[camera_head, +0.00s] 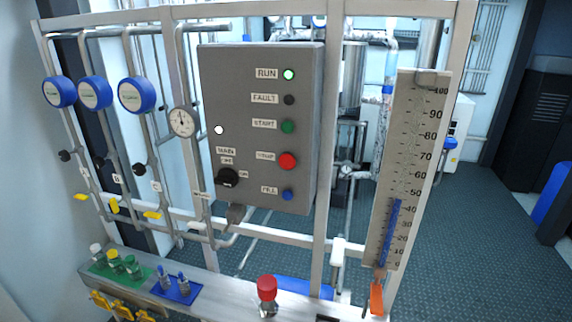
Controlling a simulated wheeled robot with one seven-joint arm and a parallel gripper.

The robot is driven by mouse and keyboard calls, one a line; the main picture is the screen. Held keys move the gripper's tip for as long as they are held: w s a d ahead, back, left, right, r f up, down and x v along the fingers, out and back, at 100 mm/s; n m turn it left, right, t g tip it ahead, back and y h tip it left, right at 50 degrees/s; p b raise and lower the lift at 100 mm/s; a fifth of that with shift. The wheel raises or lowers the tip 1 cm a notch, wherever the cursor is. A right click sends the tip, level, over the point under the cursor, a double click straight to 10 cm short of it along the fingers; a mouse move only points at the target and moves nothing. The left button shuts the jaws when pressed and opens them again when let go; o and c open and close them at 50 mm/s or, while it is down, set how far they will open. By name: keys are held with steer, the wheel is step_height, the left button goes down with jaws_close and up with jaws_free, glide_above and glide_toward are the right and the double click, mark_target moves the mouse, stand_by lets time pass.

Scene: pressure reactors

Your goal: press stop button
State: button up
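The grey control panel (250,130) is mounted on the metal frame in the middle of the head view. The red stop button (288,160) is on the panel's right side, beside a small label that is hard to read. Above it are the green start button (288,126), a dark fault lamp (289,100) and a lit green run lamp (289,74). Below it is a blue fill button (288,195). A black main knob (228,177) is at lower left on the panel. My gripper is not in view, and nothing covers the stop button.
A level gauge (409,170) stands right of the panel, with an orange lever (376,299) below. Blue round gauges (95,93) and a dial (182,122) are on pipes at left. A red-capped part (267,289) stands on the lower ledge. Floor at right is clear.

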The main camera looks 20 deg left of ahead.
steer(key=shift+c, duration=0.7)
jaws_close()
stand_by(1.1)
